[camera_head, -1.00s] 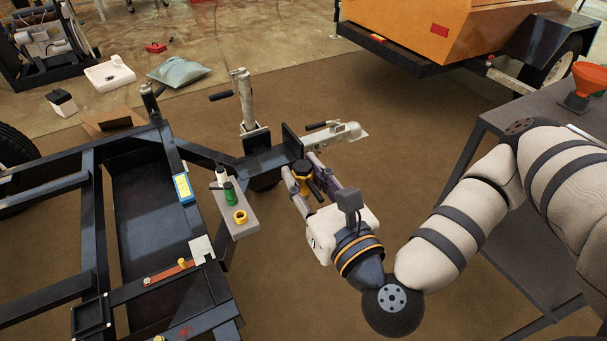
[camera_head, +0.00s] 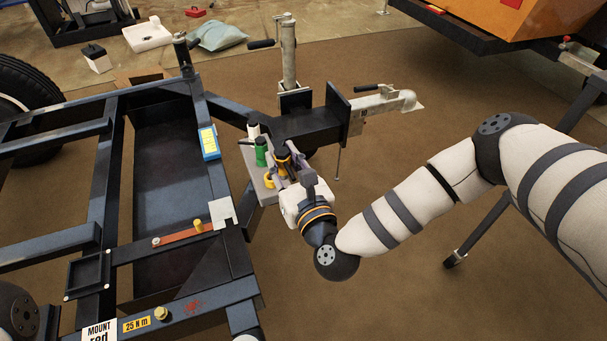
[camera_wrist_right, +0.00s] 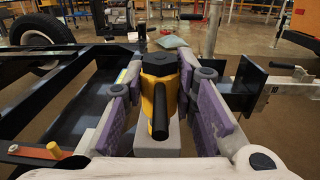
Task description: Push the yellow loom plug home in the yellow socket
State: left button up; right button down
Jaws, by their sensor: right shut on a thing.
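My right gripper (camera_head: 287,168) is shut on the yellow loom plug (camera_head: 283,158), which has a black top. In the right wrist view the yellow plug (camera_wrist_right: 160,92) sits between the purple-padded fingers, its black handle pointing toward the camera. The yellow socket (camera_head: 268,181) shows on the grey bracket (camera_head: 252,165), just left of the gripper. A green plug or socket (camera_head: 261,152) and a white one (camera_head: 253,130) stand further back on the same bracket. The held plug's lower end is hidden, so I cannot tell whether it touches anything. My left gripper is not in view.
The dark trailer frame (camera_head: 190,310) lies left of the bracket. The drawbar and coupler (camera_head: 385,104) and an upright jack (camera_head: 288,55) stand behind the gripper. A blue-and-yellow box (camera_head: 208,142) sits on the frame.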

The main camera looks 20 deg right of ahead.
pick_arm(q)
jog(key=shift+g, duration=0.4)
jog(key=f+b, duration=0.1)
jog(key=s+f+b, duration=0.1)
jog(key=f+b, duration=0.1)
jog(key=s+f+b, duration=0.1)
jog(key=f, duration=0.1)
pick_arm(e)
jog(key=w+f, duration=0.2)
jog(key=w, duration=0.7)
jog(key=shift+w+a+f+h, duration=0.15)
jog(key=shift+a+f+h, duration=0.15)
jog(key=shift+a+f, duration=0.05)
jog(key=f+b, duration=0.2)
jog(key=f, duration=0.1)
jog(key=f+b, duration=0.2)
jog(key=shift+s, duration=0.25)
pick_arm(q)
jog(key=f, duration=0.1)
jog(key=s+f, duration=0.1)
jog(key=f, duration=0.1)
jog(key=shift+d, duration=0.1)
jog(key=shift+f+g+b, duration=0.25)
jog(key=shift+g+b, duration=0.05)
jog(key=shift+b, duration=0.05)
pick_arm(e)
jog(key=shift+r, duration=0.1)
